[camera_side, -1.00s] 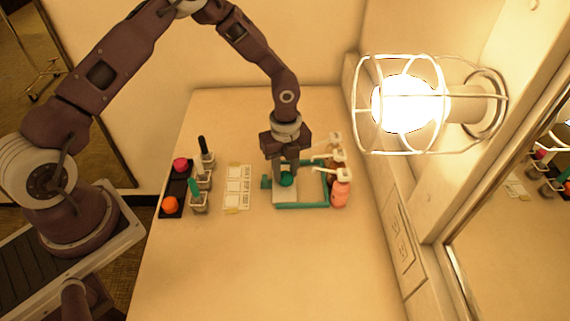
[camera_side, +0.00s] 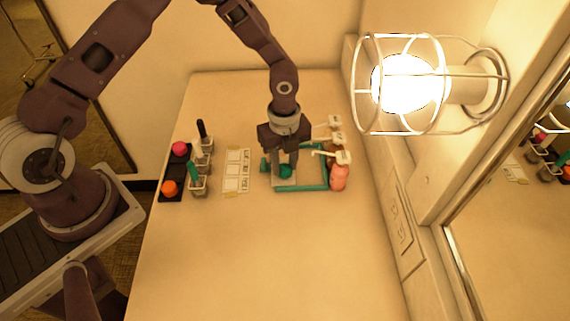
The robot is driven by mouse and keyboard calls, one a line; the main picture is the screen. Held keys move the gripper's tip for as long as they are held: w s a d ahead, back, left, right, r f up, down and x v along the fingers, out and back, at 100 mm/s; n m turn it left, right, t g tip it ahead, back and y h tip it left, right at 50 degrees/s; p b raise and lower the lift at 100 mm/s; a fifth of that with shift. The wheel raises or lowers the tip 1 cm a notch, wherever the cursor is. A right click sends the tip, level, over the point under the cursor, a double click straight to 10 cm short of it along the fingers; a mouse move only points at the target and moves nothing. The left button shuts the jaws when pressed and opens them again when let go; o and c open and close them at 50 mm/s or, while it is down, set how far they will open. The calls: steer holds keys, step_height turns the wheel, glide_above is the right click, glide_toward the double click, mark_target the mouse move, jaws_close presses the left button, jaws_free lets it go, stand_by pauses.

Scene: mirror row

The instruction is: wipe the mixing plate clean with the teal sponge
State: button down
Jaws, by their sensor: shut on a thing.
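The teal sponge (camera_side: 285,171) is between the fingers of my gripper (camera_side: 284,166), which is shut on it and points down. The sponge is low over the pale mixing plate (camera_side: 284,182); I cannot tell whether they touch. The plate lies at the left part of a teal frame (camera_side: 305,188). My gripper and the sponge hide much of the plate, so any marks on it cannot be made out.
Several pump bottles, one salmon-pink (camera_side: 339,178), stand along the frame's right side. A white card (camera_side: 236,171) lies to the left. Beyond it are small holders (camera_side: 198,186) and a black tray (camera_side: 172,188) with pink and orange round things. The front tabletop is clear. A caged lamp (camera_side: 405,85) glows at right.

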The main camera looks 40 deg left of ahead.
steer(key=shift+w+a+r, duration=0.1)
steer(key=shift+w+a, duration=0.6)
steer(key=shift+a, duration=0.2)
steer(key=shift+w+a, duration=0.7)
steer(key=shift+a, duration=0.15)
